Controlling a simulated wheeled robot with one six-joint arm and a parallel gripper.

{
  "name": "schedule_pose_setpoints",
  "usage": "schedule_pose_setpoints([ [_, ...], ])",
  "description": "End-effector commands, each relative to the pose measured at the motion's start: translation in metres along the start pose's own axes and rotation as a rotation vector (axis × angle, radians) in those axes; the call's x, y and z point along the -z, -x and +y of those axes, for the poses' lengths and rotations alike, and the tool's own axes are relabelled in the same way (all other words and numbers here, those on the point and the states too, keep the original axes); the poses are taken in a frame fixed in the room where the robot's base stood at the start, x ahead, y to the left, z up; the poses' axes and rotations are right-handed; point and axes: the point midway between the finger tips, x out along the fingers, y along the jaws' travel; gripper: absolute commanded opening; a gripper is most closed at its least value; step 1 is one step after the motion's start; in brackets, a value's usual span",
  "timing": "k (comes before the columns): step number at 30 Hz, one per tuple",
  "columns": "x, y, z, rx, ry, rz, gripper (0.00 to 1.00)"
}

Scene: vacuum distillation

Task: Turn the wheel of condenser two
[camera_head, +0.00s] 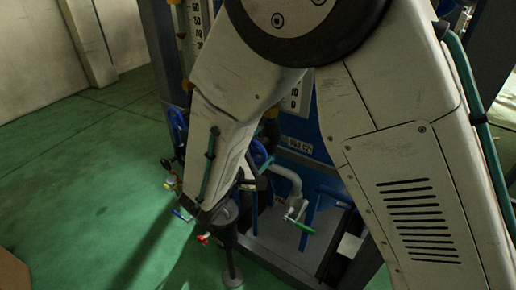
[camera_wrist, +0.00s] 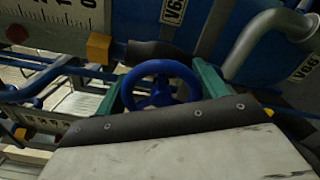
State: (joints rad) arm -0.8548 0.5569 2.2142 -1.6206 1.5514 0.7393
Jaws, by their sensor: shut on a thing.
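A blue handwheel (camera_wrist: 158,69) is in the middle of the wrist view, with its round rim and hub visible. My gripper (camera_wrist: 160,84) has its green fingers on either side of the wheel and is shut on it. The dark edge of my gripper's body hides the wheel's lower part. In the head view, a blue wheel (camera_head: 259,155) shows partly beside my forearm, and another blue wheel (camera_head: 177,128) is to its left. My arm hides the gripper there. I cannot tell which of these is the held wheel.
A blue panel (camera_wrist: 138,20) with white labels stands behind the wheel. A grey pipe (camera_wrist: 262,38) curves close on the right, and a white scale (camera_wrist: 62,12) is at upper left. In the head view, a green-handled valve (camera_head: 299,225) sits low. Green floor (camera_head: 80,200) is open at left.

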Motion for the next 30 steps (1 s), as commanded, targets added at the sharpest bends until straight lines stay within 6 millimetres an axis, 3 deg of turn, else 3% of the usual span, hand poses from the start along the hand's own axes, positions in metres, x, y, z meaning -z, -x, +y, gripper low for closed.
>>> schedule_pose_setpoints([
  [4, 0.000, 0.000, 0.000, 0.000, 0.002, 0.000, 0.49],
  [5, 0.000, 0.000, 0.000, 0.000, 0.002, 0.000, 0.75],
  [7, 0.000, 0.000, 0.000, 0.000, 0.002, 0.001, 0.94],
  [17, 0.000, 0.003, 0.000, -0.001, 0.001, 0.001, 0.94],
  [30, 0.001, 0.068, 0.000, -0.001, 0.001, 0.003, 0.94],
])
